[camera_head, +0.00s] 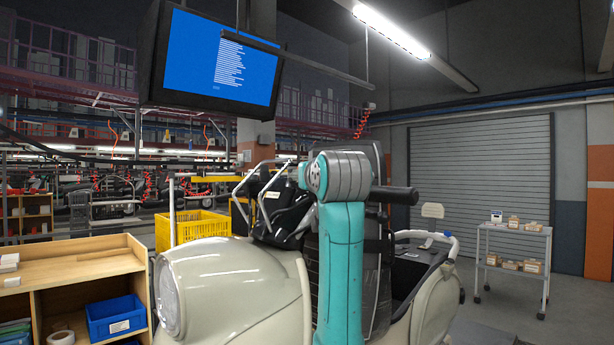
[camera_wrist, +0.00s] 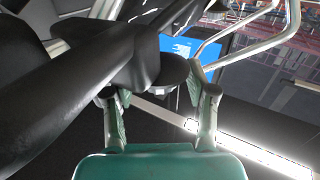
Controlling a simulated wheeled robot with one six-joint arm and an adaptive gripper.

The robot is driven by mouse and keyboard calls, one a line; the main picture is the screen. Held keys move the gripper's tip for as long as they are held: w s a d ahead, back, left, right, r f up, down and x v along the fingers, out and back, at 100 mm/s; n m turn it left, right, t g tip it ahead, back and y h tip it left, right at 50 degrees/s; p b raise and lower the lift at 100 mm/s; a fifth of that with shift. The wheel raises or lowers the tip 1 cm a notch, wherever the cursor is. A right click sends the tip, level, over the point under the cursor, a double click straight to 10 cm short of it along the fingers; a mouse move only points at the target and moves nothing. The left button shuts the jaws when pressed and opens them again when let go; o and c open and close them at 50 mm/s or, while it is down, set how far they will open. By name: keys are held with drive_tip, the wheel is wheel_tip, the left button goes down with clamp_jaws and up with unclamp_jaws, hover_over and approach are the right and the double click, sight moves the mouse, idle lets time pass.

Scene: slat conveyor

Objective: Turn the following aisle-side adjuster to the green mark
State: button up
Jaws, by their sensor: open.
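In the wrist view my gripper (camera_wrist: 157,88) is open, its two fingers spread to either side of a dark rounded part (camera_wrist: 172,72). Whether the fingers touch this part, or whether it is the adjuster, I cannot tell. A long black bar (camera_wrist: 70,105) runs past it on the left. In the head view a cream vehicle body (camera_head: 235,285) with a round headlight (camera_head: 168,295) stands in front of me. My teal arm rises before it and hides part of it; my gripper does not show there. No green mark is visible in either view.
A wooden shelf (camera_head: 75,265) with a blue bin (camera_head: 116,317) stands at left, a yellow crate (camera_head: 205,228) behind it. Bent metal tubes (camera_wrist: 235,40) pass near my right finger. A small cart (camera_head: 515,250) with boxes is at right. A screen (camera_head: 215,62) hangs above.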

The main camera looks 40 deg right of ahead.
clamp_jaws()
drive_tip(key=shift+a+m+h, duration=0.1)
drive_tip(key=shift+m+h, duration=0.2)
drive_tip(key=shift+h, duration=0.1)
drive_tip(key=shift+m+g+h, duration=0.9)
drive_tip(key=shift+g+h, duration=0.2)
drive_tip(key=m+g+h, duration=0.3)
drive_tip(key=g, duration=0.1)
drive_tip(key=shift+w+m+h, duration=0.1)
drive_tip(key=shift+m+h, duration=0.2)
drive_tip(key=m+g+h, duration=0.1)
drive_tip(key=m+g, duration=0.2)
drive_tip(key=g, duration=0.1)
drive_tip(key=m+g+h, duration=0.1)
drive_tip(key=m+g, duration=0.2)
drive_tip(key=g, duration=0.2)
drive_tip(key=shift+g, duration=0.3)
drive_tip(key=shift+m+g, duration=0.3)
drive_tip(key=shift+g, duration=0.1)
unclamp_jaws()
